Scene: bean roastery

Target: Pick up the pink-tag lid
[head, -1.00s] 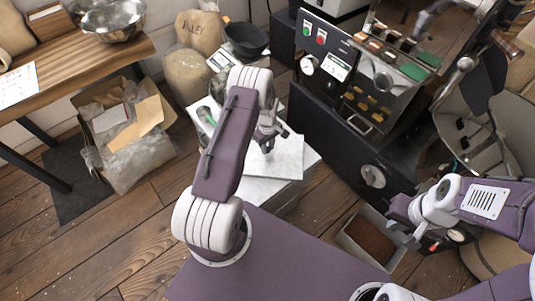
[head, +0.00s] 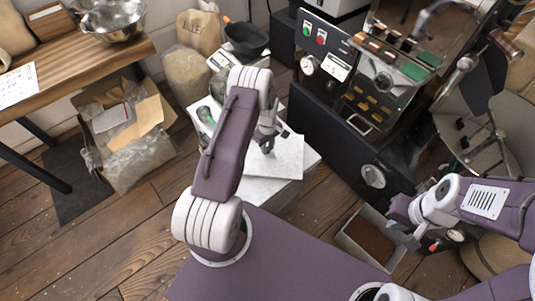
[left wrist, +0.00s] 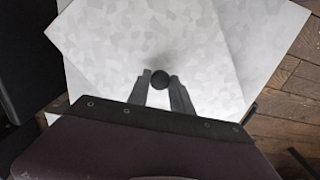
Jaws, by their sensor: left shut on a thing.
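A flat grey mottled lid (head: 285,160) with a small black knob lies over a pale box-like stand (head: 309,159) in the middle of the head view. In the left wrist view the lid (left wrist: 150,45) fills the centre, turned at an angle to the pale surface beneath. My left gripper (left wrist: 160,82) is shut on the black knob (left wrist: 160,78); it also shows in the head view (head: 267,146). I cannot tell whether the lid touches the stand. No pink tag can be made out. My right gripper (head: 432,243) is at the right, its jaws unclear.
A black roasting machine (head: 345,125) stands just right of the lid. A tray of brown grounds (head: 348,243) sits on the floor near my right gripper. A scale with a black bowl (head: 246,40), sacks (head: 188,75) and a box of packaging (head: 125,120) stand behind and left.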

